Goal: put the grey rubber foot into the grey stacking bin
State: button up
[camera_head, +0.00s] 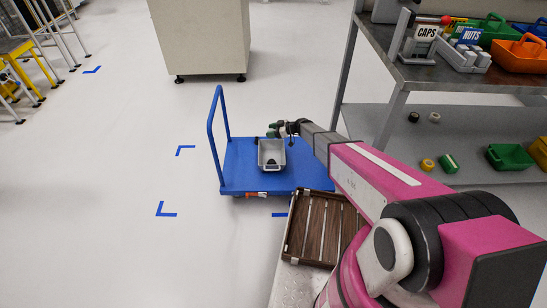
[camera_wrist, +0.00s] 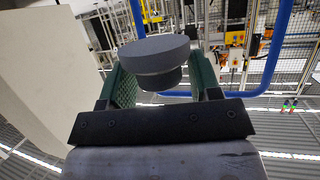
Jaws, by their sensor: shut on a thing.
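The grey rubber foot (camera_wrist: 155,52) is a round disc with a narrower stem, seen large between the green fingers in the wrist view. My gripper (camera_wrist: 160,84) is shut on it. In the head view my gripper (camera_head: 273,130) is small, over the far edge of the grey stacking bin (camera_head: 262,165); the held foot is hard to make out there. The bin stands upright and open on the blue trolley, with a dark round patch inside that I cannot identify. The bin does not show in the wrist view.
The blue trolley (camera_head: 236,165) has a tall handle (camera_head: 211,140) on its left. A slatted wooden crate (camera_head: 322,228) is nearer me. A metal shelf unit (camera_head: 465,75) on the right holds bins, tape rolls and small dark pieces. The floor left of the trolley is clear.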

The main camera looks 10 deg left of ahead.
notch_tip(320, 180, down, 10)
jog(key=shift+r, duration=0.1)
dwell(0.4)
jog(key=shift+f, duration=0.7)
jog(key=o, duration=0.9)
jog(key=shift+r, duration=0.3)
jog(key=v, duration=1.2)
jog(key=shift+r, duration=0.35)
jog(key=shift+a, duration=0.1)
jog(key=shift+s, duration=0.1)
